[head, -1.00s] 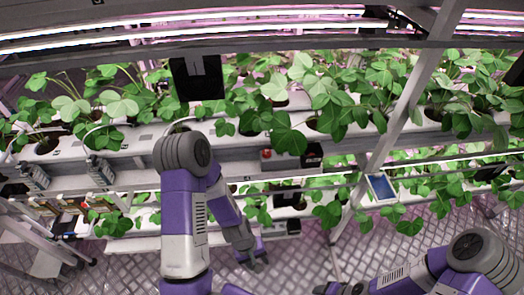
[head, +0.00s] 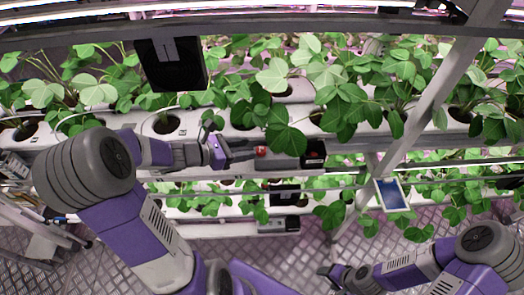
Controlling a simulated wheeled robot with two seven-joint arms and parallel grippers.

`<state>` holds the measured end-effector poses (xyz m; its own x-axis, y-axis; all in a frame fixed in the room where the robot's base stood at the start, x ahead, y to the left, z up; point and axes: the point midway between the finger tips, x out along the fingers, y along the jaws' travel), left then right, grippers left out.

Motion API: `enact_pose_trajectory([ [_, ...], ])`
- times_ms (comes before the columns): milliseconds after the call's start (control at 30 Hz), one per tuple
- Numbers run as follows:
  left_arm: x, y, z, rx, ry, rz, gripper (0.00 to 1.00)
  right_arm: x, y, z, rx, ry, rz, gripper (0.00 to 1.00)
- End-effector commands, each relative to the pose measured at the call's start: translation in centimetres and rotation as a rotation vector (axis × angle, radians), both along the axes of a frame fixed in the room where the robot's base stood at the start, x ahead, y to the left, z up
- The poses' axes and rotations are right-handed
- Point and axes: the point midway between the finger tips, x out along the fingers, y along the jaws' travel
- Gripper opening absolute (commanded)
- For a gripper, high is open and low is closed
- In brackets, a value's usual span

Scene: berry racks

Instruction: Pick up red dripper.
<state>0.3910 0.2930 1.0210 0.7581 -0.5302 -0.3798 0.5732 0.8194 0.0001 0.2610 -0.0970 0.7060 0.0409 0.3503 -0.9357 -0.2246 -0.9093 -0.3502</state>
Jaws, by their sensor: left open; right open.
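A small red item (head: 262,152), which looks like the red dripper, sits on the dark ledge at the front of the planted rack. My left gripper (head: 242,150) is open and reaches in from the left, with its fingertips just left of the red item. The gap between the fingers and the red item is too small to judge. My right gripper (head: 330,277) is open and low at the bottom, well away from the rack.
White planting channels (head: 190,122) with strawberry plants run across the rack. A black box (head: 314,153) sits right of the red item. A black panel (head: 171,63) hangs above. A slanted grey post (head: 425,105) and a small blue screen (head: 391,194) stand to the right.

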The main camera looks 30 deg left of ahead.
Motion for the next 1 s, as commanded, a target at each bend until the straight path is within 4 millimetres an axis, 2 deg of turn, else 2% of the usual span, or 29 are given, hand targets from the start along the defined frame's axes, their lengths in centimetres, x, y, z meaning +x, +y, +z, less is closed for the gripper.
enact_pose_trajectory([
  [167,1.6,-1.6,-2.1,-0.001,0.003,-0.005,0.46,0.0,0.0,-1.2,0.000,0.000,0.000,0.61],
  [300,2.8,-2.4,-2.4,0.000,0.003,-0.004,0.46,0.0,0.0,-1.4,0.000,0.000,0.000,0.61],
  [567,3.0,-2.5,-2.4,0.002,0.002,-0.002,0.46,0.0,0.0,-1.4,0.000,0.000,0.000,0.61],
  [833,3.0,-2.5,-2.4,0.002,0.002,-0.002,0.06,0.0,0.0,-1.4,0.000,0.000,0.000,0.61],
  [900,3.0,-2.5,-2.4,0.002,0.002,-0.002,0.00,0.0,0.0,-1.4,0.000,0.000,0.000,0.61],
  [1000,3.0,-2.5,-2.4,0.002,0.002,-0.002,0.00,0.0,0.0,-1.4,0.000,0.000,0.000,0.61],
])
